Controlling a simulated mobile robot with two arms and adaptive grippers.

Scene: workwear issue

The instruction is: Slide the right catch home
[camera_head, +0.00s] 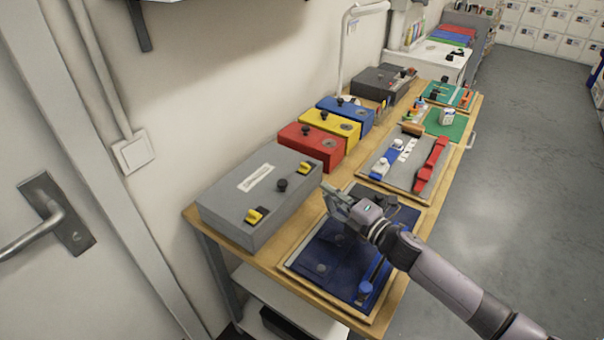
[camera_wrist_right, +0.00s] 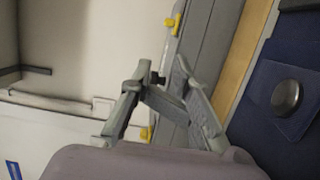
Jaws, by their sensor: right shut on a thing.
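A grey box (camera_head: 262,190) lies on the bench with a yellow-and-black catch at each end and a black knob (camera_head: 282,185) between. The right catch (camera_head: 305,168) is at the far end, the left catch (camera_head: 257,215) at the near end. In the right wrist view the right catch (camera_wrist_right: 172,25) is at the top, the left catch (camera_wrist_right: 147,133) lower down, partly behind a finger. My right gripper (camera_head: 333,196) is beside the box's long edge, apart from both catches. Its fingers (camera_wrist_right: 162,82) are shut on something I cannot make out. My left gripper is out of view.
A blue mat (camera_head: 335,262) in a wooden-edged tray lies under my right arm. Red (camera_head: 312,145), yellow (camera_head: 330,125) and blue (camera_head: 345,113) boxes stand behind the grey box along the wall. A grey tray (camera_head: 395,172) with a red part lies farther along. The floor at right is clear.

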